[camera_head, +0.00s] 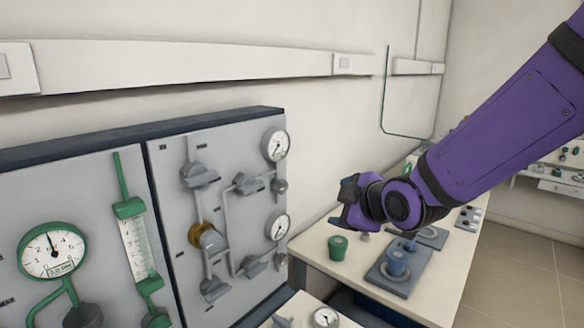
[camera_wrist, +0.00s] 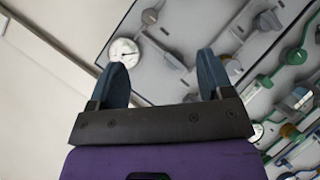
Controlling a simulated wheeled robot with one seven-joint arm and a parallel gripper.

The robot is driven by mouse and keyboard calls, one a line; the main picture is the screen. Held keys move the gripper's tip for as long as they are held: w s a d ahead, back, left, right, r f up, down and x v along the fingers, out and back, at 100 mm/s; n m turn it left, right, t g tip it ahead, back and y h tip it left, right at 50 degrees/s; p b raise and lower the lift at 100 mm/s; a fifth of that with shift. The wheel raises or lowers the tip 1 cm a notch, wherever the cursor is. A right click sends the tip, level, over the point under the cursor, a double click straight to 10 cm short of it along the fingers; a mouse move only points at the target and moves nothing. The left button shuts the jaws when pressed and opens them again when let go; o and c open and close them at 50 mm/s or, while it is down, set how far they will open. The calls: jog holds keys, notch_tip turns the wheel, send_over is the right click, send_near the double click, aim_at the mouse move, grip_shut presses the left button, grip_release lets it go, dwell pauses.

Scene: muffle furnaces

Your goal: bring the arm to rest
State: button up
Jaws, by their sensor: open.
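My gripper (camera_wrist: 165,72) shows in the wrist view with its two dark blue fingers well apart and nothing between them. It points toward the wall and the grey valve panel. In the head view my purple arm reaches in from the upper right, and my gripper (camera_head: 345,205) is at its lower left end, right of the panel and above the bench. The fingers are small and partly hidden in the head view. My gripper appears apart from the panel and from the things on the bench.
The grey valve panel (camera_head: 165,210) with gauges, valves and pipes stands at the left. A bench (camera_head: 455,260) at the right holds a green-lidded pot (camera_head: 338,247) and a blue knob (camera_head: 397,262) on a grey plate. Open floor (camera_head: 510,270) lies at the far right.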

jog(key=s+d+r+m+g+h, duration=0.1)
jog(key=s+d+r+m+h, duration=0.1)
jog(key=s+d+r+m, duration=0.3)
jog(key=s+d+r+m+g+h, duration=0.1)
jog(key=s+d+m, duration=0.2)
jog(key=d, duration=0.5)
jog(key=s+d+r+m+g+h, duration=0.1)
jog(key=s+d+m+g, duration=0.1)
jog(key=s, duration=0.5)
jog(key=s+d+r+m+g+h, duration=0.1)
jog(key=s+d+m, duration=0.4)
jog(key=s, duration=0.3)
jog(key=shift+m+g, duration=0.4)
jog(key=shift+m, duration=0.2)
